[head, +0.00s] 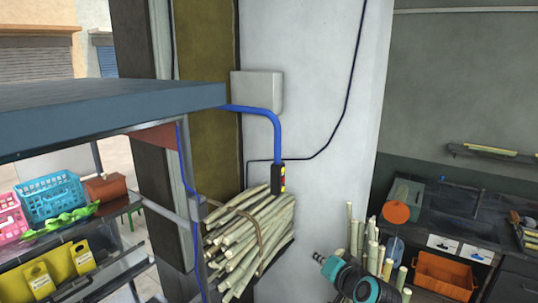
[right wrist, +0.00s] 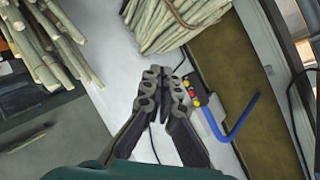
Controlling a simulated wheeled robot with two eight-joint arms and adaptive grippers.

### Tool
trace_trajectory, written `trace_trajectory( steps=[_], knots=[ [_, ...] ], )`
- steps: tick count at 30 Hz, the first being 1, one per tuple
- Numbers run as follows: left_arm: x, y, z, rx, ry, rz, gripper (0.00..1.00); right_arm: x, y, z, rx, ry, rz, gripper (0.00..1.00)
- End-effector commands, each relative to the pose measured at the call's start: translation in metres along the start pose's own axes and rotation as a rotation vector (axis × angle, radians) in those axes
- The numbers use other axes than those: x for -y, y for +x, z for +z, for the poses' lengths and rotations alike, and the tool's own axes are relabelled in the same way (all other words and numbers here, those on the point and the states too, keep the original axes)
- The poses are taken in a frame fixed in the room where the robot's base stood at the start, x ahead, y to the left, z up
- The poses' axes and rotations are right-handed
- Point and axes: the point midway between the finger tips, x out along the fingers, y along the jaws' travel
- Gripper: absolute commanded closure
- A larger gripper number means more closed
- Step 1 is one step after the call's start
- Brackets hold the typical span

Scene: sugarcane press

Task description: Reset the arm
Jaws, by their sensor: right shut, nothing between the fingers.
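My right gripper (right wrist: 165,88) shows in the right wrist view with its dark fingers brought together at the tips, holding nothing. A white wall or pillar face is behind the fingers, and a bundle of cane (right wrist: 175,22) lies beyond them at the top. A small control box with red and yellow buttons (right wrist: 192,92) is just right of the fingertips, with a gap I cannot judge. My left gripper is not in view.
In the head view, a tied cane bundle (head: 245,240) stands by the pillar, below a blue cable arm (head: 268,115). A blue-grey overhead panel (head: 110,110) juts in from the left. Shelves with baskets (head: 50,197) are lower left. An orange crate (head: 443,275) and dark counter are right.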

Motion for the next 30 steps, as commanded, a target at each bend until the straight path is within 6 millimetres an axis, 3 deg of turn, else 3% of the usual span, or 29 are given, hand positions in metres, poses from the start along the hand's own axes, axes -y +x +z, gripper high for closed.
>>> trace_trajectory(
  steps=[1, 6, 12, 16, 18, 22, 30],
  knots=[
    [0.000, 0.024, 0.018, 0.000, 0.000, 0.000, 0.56, -0.022, 0.001, 0.032, 0.025, -0.036, 0.018, 1.00],
    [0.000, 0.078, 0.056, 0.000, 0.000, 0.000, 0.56, -0.087, -0.014, 0.123, 0.130, -0.190, 0.104, 1.00],
    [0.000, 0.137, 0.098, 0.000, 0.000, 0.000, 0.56, -0.174, -0.034, 0.225, 0.254, -0.365, 0.221, 1.00],
    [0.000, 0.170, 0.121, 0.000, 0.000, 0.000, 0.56, -0.229, -0.046, 0.280, 0.325, -0.461, 0.297, 1.00],
    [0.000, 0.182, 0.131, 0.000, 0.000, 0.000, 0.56, -0.253, -0.052, 0.302, 0.355, -0.500, 0.332, 1.00],
    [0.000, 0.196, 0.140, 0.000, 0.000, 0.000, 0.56, -0.280, -0.060, 0.326, 0.392, -0.548, 0.376, 1.00],
    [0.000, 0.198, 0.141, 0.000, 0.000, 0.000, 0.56, -0.289, -0.066, 0.333, 0.409, -0.569, 0.396, 1.00]
  ],
)
